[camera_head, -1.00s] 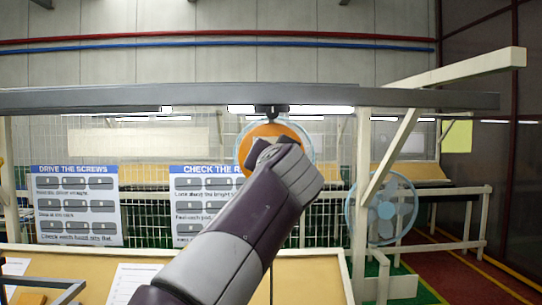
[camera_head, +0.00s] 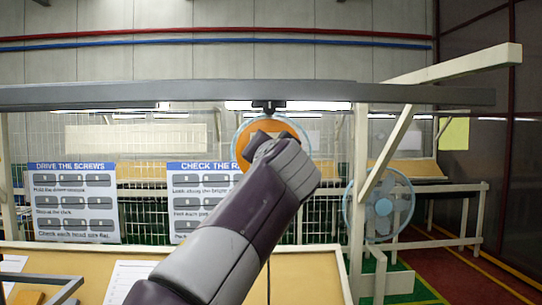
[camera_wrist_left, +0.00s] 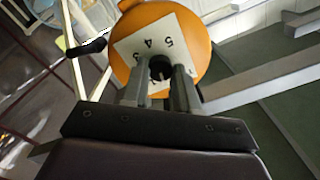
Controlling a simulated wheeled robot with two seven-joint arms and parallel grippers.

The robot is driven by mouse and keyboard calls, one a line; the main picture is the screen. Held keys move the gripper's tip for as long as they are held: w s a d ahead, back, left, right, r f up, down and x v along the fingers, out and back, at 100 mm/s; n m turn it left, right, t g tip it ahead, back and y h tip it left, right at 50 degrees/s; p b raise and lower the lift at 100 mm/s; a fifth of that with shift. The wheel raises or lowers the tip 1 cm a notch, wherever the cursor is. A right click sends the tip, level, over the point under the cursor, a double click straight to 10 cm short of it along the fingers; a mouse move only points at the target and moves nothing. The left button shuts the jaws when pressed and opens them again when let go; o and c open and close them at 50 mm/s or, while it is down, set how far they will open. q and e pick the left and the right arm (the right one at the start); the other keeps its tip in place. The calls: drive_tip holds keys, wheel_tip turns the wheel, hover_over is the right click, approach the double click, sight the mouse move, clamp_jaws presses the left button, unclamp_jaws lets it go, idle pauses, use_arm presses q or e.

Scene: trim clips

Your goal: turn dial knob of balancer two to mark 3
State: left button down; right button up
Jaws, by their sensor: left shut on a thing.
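The orange balancer (camera_head: 244,152) hangs from the overhead rail, partly hidden behind my left arm in the head view. In the left wrist view the balancer's round orange body (camera_wrist_left: 200,30) carries a white dial plate (camera_wrist_left: 150,40) with numbers, seen tilted and partly upside down; a 5 and a 4 can be read. My left gripper (camera_wrist_left: 160,76) is shut on the black dial knob (camera_wrist_left: 160,66) in the middle of the plate. The fingers hide the lower part of the plate, and I cannot tell which mark the knob points to. My right gripper is not in view.
The grey overhead rail (camera_head: 180,95) runs across above the arm. A pale post with a brace (camera_head: 360,200) stands right of the balancer, near a blue fan (camera_head: 379,205). Sign boards (camera_head: 75,203) hang at left. A tan bench top (camera_head: 310,275) lies below.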

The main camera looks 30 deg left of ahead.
use_arm(q)
drive_tip(key=m+p, duration=0.3)
drive_tip(key=m, duration=0.9)
drive_tip(key=m+p, duration=0.2)
drive_tip(key=m, duration=1.1)
drive_tip(key=shift+a+f+t+h+p, duration=0.1)
drive_tip(key=shift+f+t+h+p, duration=0.05)
drive_tip(key=shift+t+h+p, duration=0.25)
drive_tip(key=shift+m, duration=0.4)
drive_tip(key=c, duration=0.8)
unclamp_jaws()
drive_tip(key=shift+c, duration=0.2)
